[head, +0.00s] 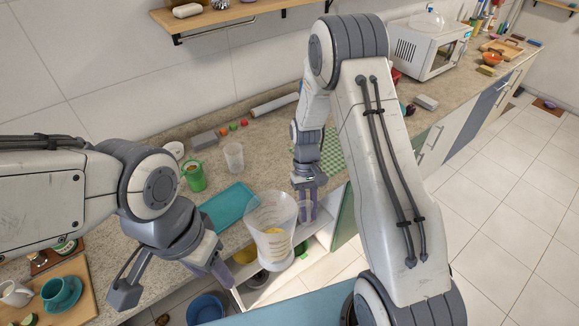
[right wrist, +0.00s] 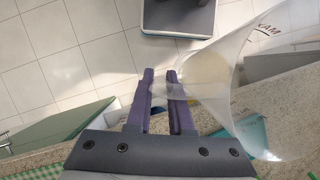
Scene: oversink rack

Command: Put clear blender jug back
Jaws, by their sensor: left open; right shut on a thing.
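The clear blender jug (head: 270,215) is held upright at the front edge of the counter, above or in front of an open lower compartment. My right gripper (head: 306,205) is shut on its handle, on the jug's right side in the head view. In the right wrist view the purple fingers (right wrist: 160,88) close on the handle, and the clear wall of the jug (right wrist: 245,70) fills the right side. A yellowish patch shows through the jug; I cannot tell what it is. My left gripper (head: 222,274) is open and empty, low and left of the jug, partly hidden by its own wrist.
On the counter are a teal board (head: 226,206), a green cup (head: 194,178), a clear cup (head: 234,156) and a green checked cloth (head: 331,158). A blue bucket (head: 205,307) stands below. A wooden shelf (head: 225,15) hangs above; a microwave (head: 428,45) stands far right.

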